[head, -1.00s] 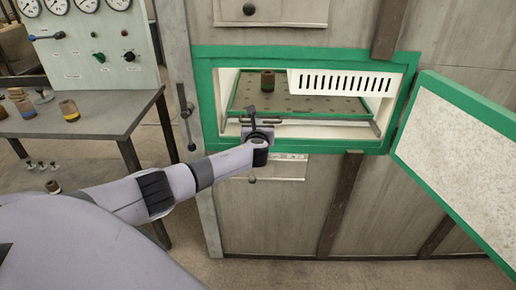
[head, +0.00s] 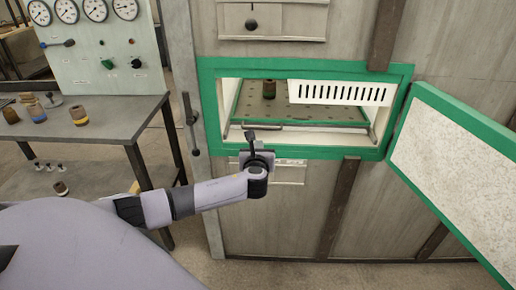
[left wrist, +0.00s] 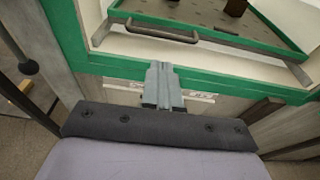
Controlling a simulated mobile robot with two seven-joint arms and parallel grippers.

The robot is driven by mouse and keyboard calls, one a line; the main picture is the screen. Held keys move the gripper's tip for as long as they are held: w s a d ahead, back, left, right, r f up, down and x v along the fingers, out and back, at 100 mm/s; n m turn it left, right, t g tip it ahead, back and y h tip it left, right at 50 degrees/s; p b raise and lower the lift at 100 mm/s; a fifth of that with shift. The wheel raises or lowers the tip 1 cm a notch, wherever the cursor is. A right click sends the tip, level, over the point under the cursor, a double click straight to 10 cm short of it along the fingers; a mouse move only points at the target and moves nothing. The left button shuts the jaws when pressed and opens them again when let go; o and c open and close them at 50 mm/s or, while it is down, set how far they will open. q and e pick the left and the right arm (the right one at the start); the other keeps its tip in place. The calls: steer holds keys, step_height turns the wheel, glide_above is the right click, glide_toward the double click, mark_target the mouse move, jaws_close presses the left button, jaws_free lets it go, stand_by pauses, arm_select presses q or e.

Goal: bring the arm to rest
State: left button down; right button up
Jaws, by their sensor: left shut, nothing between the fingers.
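My left gripper (head: 253,139) is shut and empty. It is just in front of the lower edge of the green-framed opening (head: 300,152) in the head view. In the left wrist view its closed fingers (left wrist: 162,76) point toward the green lower frame and the tray handle. Inside the opening, a perforated tray (head: 310,115) with a green rim carries a small brown cylinder (head: 269,89) standing upright near the back. A metal handle (left wrist: 161,31) shows on the tray's front. My right gripper is not in view.
The green-edged door (head: 455,170) hangs open at the right. A grey table (head: 90,130) with several small cylinders stands at the left, below a gauge panel (head: 95,45). A vertical lever (head: 190,120) is on the post left of the opening.

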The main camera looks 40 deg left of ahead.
arm_select(q)
steer(key=shift+v, duration=1.05)
steer(key=s+d+f+n+g+h, duration=0.3)
steer(key=s+d+f+n+h, duration=0.65)
steer(key=s+d+f, duration=0.6)
steer(key=s+d+n+h, duration=0.1)
steer(key=s+d+n, duration=0.1)
steer(key=s+n, duration=0.4)
steer(key=s+d+n, duration=0.2)
steer(key=s+n, duration=0.5)
steer(key=n, duration=0.4)
steer(key=shift+s+d+t+h, duration=0.3)
steer(key=shift+d+t+h, duration=0.05)
steer(key=shift+t, duration=0.05)
